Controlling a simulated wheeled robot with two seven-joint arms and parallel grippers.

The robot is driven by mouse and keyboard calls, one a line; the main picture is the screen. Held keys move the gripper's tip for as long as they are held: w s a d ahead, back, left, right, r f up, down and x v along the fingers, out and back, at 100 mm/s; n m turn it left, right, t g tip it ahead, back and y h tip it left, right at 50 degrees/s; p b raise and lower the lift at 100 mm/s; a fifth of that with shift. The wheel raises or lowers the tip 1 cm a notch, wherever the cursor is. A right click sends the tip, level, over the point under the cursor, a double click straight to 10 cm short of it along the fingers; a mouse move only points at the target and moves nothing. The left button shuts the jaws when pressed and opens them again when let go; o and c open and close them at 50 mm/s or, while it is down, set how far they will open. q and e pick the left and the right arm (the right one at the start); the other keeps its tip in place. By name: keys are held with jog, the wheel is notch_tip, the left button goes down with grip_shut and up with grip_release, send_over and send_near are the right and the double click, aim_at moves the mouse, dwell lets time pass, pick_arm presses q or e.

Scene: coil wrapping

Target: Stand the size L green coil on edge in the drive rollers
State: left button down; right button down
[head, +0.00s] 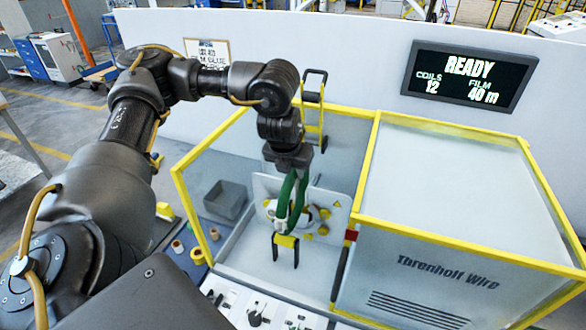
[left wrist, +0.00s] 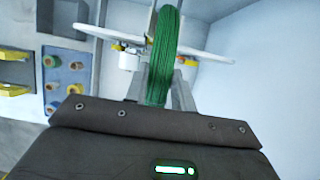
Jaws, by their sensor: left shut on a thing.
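The green coil (head: 286,203) hangs on edge below my left gripper (head: 290,172), inside the yellow-framed bay of the machine. My left gripper is shut on the coil's upper part. In the left wrist view the coil (left wrist: 165,50) stands upright between the two grey fingers of my left gripper (left wrist: 163,95). The pale roller plate (head: 335,205), with white and yellow rollers (head: 313,213), is right behind and beside the coil. The coil's lower end is near a yellow block (head: 287,241); I cannot tell whether it touches the rollers. My right gripper is not in view.
Yellow frame bars (head: 192,222) edge the bay. A closed grey cabinet (head: 445,210) stands to the right. A screen (head: 468,77) reads READY, coils 12, film 40 m.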

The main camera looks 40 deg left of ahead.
pick_arm(q)
jog(key=shift+f, duration=0.1)
jog(key=c, duration=1.1)
grip_release()
jog(key=v, duration=1.1)
jog(key=shift+b, duration=0.35)
jog(key=shift+f, duration=0.1)
